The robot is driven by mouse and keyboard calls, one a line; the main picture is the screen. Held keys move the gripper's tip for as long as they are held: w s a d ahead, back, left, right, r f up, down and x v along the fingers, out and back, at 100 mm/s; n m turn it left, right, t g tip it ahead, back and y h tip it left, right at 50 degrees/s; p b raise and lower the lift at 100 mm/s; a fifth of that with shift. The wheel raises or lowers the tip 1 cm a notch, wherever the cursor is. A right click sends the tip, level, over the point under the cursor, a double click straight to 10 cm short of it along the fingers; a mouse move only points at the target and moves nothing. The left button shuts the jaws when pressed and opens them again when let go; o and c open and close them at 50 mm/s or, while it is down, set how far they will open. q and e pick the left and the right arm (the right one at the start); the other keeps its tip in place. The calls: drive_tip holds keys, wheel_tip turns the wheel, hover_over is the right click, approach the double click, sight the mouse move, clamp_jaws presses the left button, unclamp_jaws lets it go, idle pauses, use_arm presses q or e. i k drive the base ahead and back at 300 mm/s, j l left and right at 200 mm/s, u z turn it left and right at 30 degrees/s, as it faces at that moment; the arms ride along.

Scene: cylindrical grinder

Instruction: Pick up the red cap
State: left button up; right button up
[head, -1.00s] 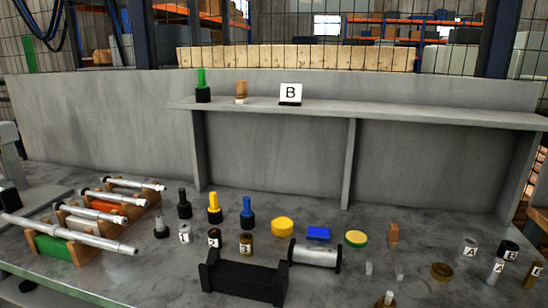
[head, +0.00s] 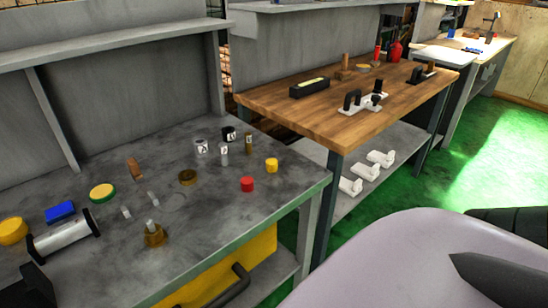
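The red cap (head: 247,184) is a small, short red cylinder on the grey table (head: 215,215) in the head view. It stands near the table's right part, close to the front edge, with a small yellow cap (head: 271,165) to its upper right. Nothing touches the red cap. My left gripper is not in view. At the lower right are a large pale rounded surface and dark pointed parts, perhaps of my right arm; I cannot make out a gripper's opening there. Nothing in view holds the red cap.
Left of the red cap are a brass ring (head: 187,177), a brass piece with a pin (head: 154,235) and several labelled cylinders behind. The table around the red cap is clear.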

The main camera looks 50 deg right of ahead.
sight(247, 183)
drive_tip(key=z, duration=1.25)
